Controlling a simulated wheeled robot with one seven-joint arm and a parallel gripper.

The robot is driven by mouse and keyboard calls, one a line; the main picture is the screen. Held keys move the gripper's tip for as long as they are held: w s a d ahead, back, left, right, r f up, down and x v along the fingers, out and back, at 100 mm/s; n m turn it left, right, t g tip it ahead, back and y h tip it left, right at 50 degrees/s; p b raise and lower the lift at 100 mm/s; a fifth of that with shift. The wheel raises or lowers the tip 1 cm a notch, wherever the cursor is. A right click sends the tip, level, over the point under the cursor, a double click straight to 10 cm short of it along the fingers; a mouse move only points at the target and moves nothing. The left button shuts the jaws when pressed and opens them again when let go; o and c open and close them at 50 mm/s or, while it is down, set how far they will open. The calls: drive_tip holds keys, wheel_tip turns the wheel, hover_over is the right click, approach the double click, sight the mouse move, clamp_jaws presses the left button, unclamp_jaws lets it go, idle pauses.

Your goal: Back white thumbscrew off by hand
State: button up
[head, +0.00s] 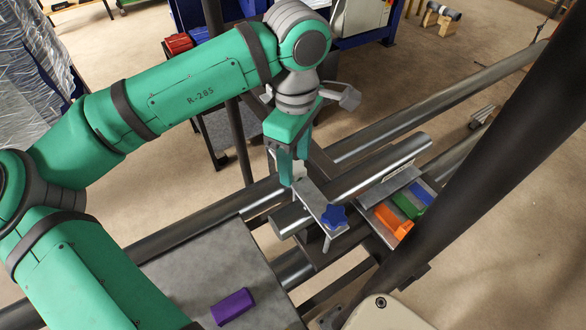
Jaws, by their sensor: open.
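A pale, whitish part, which looks like the white thumbscrew (299,171), shows at the far end of a grey clamp plate (316,200) on a steel pipe (365,166). It is mostly hidden by my gripper (293,172). My gripper points down over it with its green fingers apart, one on the near side and one beside it. I cannot tell whether the fingers touch it. A blue thumbscrew (334,217) sits at the near end of the same plate.
Long pipes on dark stands run across the middle. A tray at right holds orange (392,221), green (408,205) and blue (421,192) pieces. A purple block (232,306) lies on a grey table (190,265). A dark post (470,160) stands close at right.

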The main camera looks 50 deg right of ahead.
drive_tip(key=m, duration=0.4)
drive_tip(key=shift+w+a+m, duration=0.1)
drive_tip(key=shift+m, duration=0.3)
drive_tip(key=shift+s+d, duration=0.25)
drive_tip(key=shift+s, duration=0.25)
drive_tip(key=shift+c, duration=0.3)
drive_tip(key=shift+w, duration=0.1)
drive_tip(key=c, duration=1)
drive_tip(key=shift+o, duration=0.2)
drive_tip(key=n, duration=0.3)
drive_tip(key=shift+w+d+r, duration=0.1)
drive_tip(key=o, duration=1)
drive_tip(key=shift+a, duration=0.35)
